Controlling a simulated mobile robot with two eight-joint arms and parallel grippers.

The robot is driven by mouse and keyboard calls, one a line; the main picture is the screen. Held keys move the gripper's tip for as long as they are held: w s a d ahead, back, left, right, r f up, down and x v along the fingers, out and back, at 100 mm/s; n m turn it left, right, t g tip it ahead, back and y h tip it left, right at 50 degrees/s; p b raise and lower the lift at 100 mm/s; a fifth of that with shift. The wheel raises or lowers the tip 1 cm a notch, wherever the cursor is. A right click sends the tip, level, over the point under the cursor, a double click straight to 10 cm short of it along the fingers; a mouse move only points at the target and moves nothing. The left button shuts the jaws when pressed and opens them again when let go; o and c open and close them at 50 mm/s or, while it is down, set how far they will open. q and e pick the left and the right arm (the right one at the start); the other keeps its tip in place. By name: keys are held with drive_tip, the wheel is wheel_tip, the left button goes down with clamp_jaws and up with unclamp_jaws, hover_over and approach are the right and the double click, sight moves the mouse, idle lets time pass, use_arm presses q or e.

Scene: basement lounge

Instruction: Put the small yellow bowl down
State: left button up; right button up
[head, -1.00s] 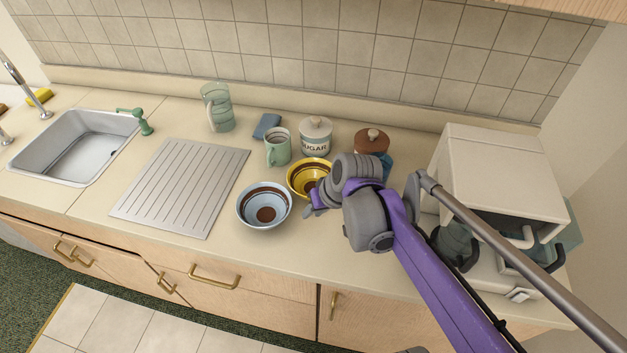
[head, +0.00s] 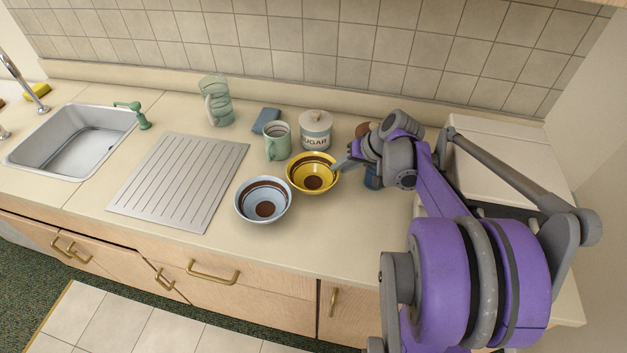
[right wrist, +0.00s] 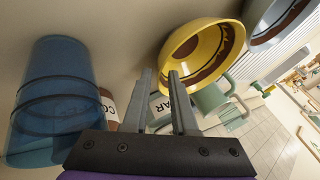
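The small yellow bowl (head: 313,173), with brown bands inside, stands upright on the counter, right of and close to a light-blue bowl (head: 263,200). My right gripper (head: 343,164) is at the yellow bowl's right rim. In the right wrist view the gripper (right wrist: 160,72) has its two fingers apart with a clear gap and nothing gripped between them. The yellow bowl (right wrist: 203,55) is just beyond the fingertips there, and one finger overlaps its rim in the picture. I cannot tell whether that finger touches it. My left gripper is out of view.
A sugar canister (head: 316,131) and green mug (head: 277,141) stand behind the bowls. A blue tumbler (right wrist: 48,105) is close beside my right gripper. A ridged drainboard (head: 180,180) lies left. Counter in front of the bowls is clear.

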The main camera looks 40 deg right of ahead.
sight(313, 177)
drive_tip(key=b+x, duration=0.2)
drive_tip(key=x, duration=0.2)
drive_tip(key=shift+w+a+f, duration=0.1)
drive_tip(key=shift+a+f, duration=0.1)
drive_tip(key=shift+f, duration=0.1)
drive_tip(key=shift+r, duration=0.15)
drive_tip(key=shift+w, duration=0.15)
drive_tip(key=c, duration=0.4)
clamp_jaws()
idle(0.4)
